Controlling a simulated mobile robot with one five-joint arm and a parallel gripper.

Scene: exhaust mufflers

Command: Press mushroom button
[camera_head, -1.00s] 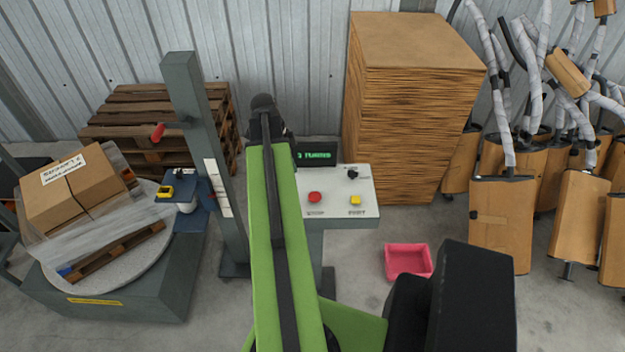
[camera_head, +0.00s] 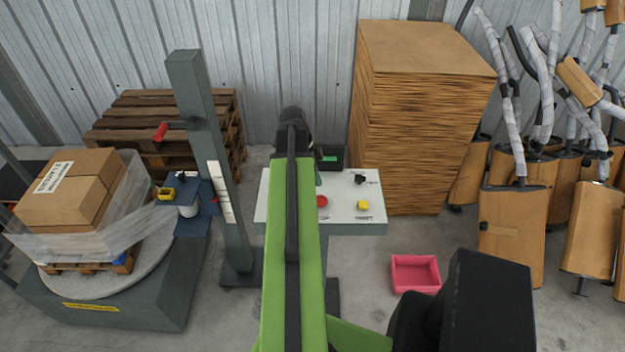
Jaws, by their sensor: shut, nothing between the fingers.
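The red mushroom button (camera_head: 322,201) sits on the light top of a control panel (camera_head: 345,215), close against the right edge of my green arm in the picture. A yellow button (camera_head: 362,205) and a black knob (camera_head: 360,179) are to its right. A dark display with green lettering (camera_head: 330,157) stands at the panel's back, mostly covered by my arm. My arm reaches up the picture over the panel to a black joint. My gripper is hidden behind the arm, so its distance from the red button cannot be seen.
At left, a turntable (camera_head: 158,272) carries film-wrapped cartons (camera_head: 75,185) on a pallet, beside a grey column (camera_head: 213,150) with a red handle. Stacked sheets (camera_head: 415,120) stand behind the panel. A pink bin (camera_head: 415,273) is on the floor; wrapped mufflers (camera_head: 513,220) stand at right.

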